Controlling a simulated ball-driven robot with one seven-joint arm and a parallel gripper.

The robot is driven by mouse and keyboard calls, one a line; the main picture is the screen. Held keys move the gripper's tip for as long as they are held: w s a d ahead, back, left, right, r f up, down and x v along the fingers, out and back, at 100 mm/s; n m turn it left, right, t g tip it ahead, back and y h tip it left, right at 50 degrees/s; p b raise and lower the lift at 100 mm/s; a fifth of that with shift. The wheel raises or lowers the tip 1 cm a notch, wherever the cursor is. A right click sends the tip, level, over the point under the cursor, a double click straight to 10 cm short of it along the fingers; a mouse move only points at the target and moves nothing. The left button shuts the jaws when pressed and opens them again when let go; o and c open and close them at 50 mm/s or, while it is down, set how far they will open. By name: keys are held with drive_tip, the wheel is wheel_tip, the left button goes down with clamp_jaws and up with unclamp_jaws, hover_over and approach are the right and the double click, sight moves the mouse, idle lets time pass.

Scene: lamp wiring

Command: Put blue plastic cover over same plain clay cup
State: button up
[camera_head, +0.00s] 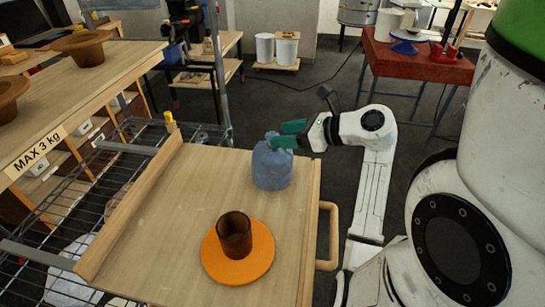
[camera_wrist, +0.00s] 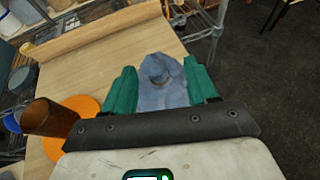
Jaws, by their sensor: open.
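The blue plastic cover (camera_head: 272,168) stands as a rounded, crumpled hood on the wooden board, near its far right corner. What is under it is hidden in the head view. In the wrist view the cover (camera_wrist: 162,92) shows a curved dark line near its top. My gripper (camera_head: 286,134) is open at the cover's upper right side, with its green fingers close to the top. In the wrist view the fingers appear on either side of the cover; I cannot tell if they touch it. A plain brown cup (camera_head: 235,235) stands upright and uncovered on an orange disc (camera_head: 222,270).
The wooden board (camera_head: 190,200) has a raised rail (camera_head: 135,205) on the left and a handle (camera_head: 328,235) on the right. The board's middle is clear.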

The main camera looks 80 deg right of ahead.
sight(271, 135)
drive_tip(key=x, duration=0.4)
drive_tip(key=shift+w+a, duration=0.2)
drive_tip(key=shift+a, duration=0.05)
clamp_jaws()
idle(0.4)
